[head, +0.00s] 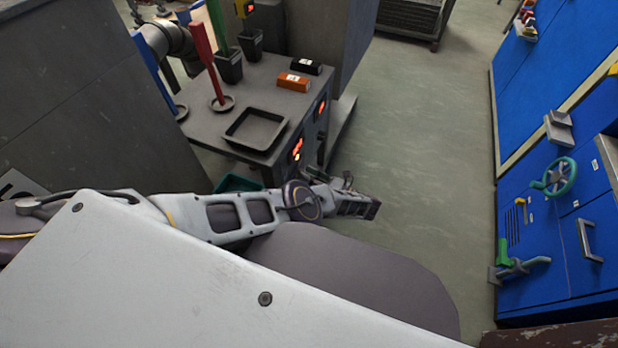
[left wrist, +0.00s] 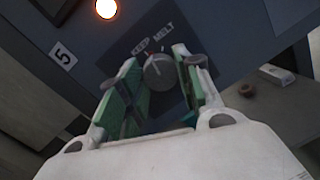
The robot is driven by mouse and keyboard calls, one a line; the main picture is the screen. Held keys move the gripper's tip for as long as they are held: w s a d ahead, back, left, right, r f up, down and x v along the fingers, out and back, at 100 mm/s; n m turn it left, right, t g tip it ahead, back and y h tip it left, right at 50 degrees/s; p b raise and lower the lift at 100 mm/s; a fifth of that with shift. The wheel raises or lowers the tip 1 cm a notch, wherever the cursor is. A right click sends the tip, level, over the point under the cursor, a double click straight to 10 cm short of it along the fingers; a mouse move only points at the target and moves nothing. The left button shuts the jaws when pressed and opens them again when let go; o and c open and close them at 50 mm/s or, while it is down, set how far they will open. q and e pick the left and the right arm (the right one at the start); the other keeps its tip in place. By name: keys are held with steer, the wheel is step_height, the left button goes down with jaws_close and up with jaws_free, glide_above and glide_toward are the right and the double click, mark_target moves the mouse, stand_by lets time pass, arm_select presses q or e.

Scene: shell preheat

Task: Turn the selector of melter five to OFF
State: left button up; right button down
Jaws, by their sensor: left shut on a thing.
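In the left wrist view, a grey front panel carries a tag with the number 5 (left wrist: 63,55). A round grey selector knob (left wrist: 159,72) sits on it below the words KEEP and MELT (left wrist: 152,39). No OFF mark can be read. A reddish mark shows by the knob's upper left edge, but its exact setting is unclear. My left gripper (left wrist: 160,80) has its green-padded fingers on either side of the knob and is shut on it. In the head view, my left gripper (head: 316,174) is small and partly hidden, at the bench's near right end.
A lit orange lamp (left wrist: 106,8) is above the knob. The grey bench (head: 262,82) holds a dark tray (head: 234,140), cups, and an orange block (head: 293,82) and black block (head: 306,66). Blue cabinets (head: 540,225) with a green wheel stand right. Floor between is clear.

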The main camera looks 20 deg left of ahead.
stand_by(0.5)
arm_select(q)
steer(key=o, duration=1)
steer(key=shift+m+h+p, duration=0.4)
steer(key=shift+m+p, duration=0.2)
steer(key=shift+m, duration=2.4)
steer(key=shift+m, duration=0.5)
steer(key=shift+w, duration=0.1)
